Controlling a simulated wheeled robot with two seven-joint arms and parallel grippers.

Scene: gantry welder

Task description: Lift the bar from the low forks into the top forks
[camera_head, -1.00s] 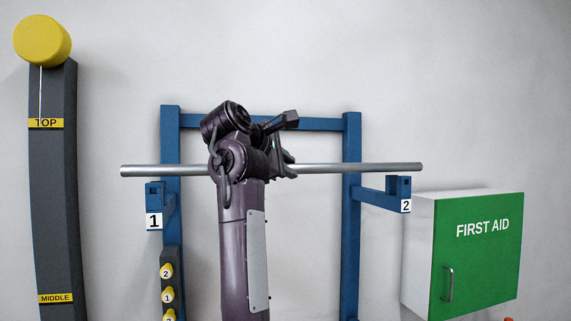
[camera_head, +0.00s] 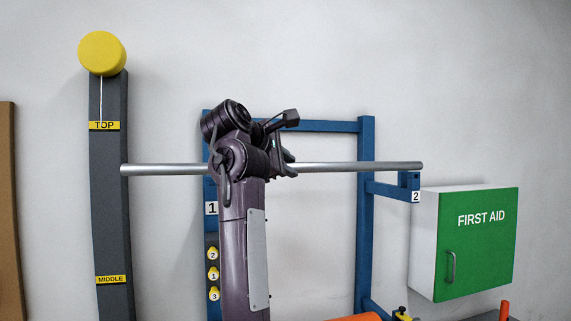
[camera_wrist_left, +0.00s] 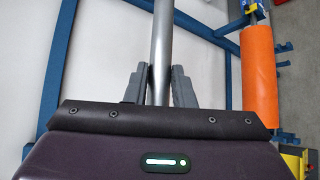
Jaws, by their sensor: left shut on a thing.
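My left gripper (camera_head: 284,162) is shut on the grey metal bar (camera_head: 350,166), which lies nearly level across the blue rack. In the left wrist view the bar (camera_wrist_left: 162,40) runs between the two fingers of the left gripper (camera_wrist_left: 158,75). The upper fork marked 2 (camera_head: 408,183) is at the bar's right end, just below it in the picture; I cannot tell whether they touch. The fork by label 1 (camera_head: 211,208) is hidden behind my left arm. The bar's left end overlaps the dark column in the picture. My right gripper is not in view.
The dark column with TOP and MIDDLE labels (camera_head: 111,210) and a yellow cap (camera_head: 102,54) stands left. A green-fronted first aid box (camera_head: 479,240) hangs right of fork 2. An orange cylinder (camera_wrist_left: 258,65) is at the rack's lower part.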

